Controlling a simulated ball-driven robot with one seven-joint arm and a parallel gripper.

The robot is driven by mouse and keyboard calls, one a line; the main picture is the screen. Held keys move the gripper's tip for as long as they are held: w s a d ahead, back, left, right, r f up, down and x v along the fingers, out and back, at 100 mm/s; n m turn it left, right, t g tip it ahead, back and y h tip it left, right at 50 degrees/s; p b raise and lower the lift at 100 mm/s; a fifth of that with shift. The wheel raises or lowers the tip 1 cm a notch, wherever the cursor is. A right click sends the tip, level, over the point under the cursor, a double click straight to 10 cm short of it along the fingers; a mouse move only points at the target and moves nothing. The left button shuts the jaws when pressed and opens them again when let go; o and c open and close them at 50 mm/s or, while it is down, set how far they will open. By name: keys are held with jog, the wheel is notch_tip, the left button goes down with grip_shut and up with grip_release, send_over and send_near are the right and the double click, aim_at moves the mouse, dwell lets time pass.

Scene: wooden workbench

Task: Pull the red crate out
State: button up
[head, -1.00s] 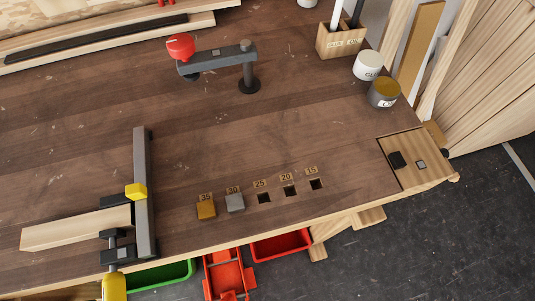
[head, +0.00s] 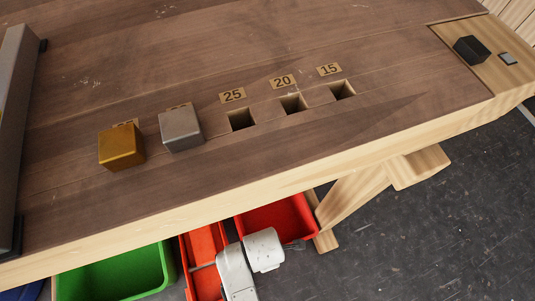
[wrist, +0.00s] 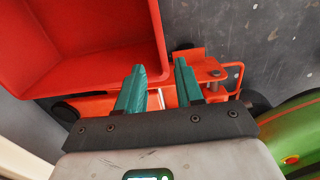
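The red crate (head: 283,222) is under the front edge of the workbench. In the wrist view the red crate (wrist: 82,42) fills the upper left, with its open inside facing the camera. My gripper (wrist: 159,68) has two teal fingers, apart with a gap between them. In the picture the crate's near right corner lies between the fingertips; I cannot tell whether they touch it. In the head view the fingers are hidden behind my white arm, which is in front of the crate's lower left.
A green crate (head: 118,273) is further left. A wooden leg brace (head: 350,200) is close on the crate's right. The grey floor (head: 430,220) is open to the right.

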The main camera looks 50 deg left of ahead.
dwell(0.3)
jog(key=f+b, duration=0.3)
jog(key=f, duration=0.2)
jog(key=f+b, duration=0.3)
jog(key=f, duration=0.3)
jog(key=shift+a, duration=0.2)
jog(key=shift+r, duration=0.1)
jog(key=shift+c, duration=0.2)
grip_shut()
dwell(0.9)
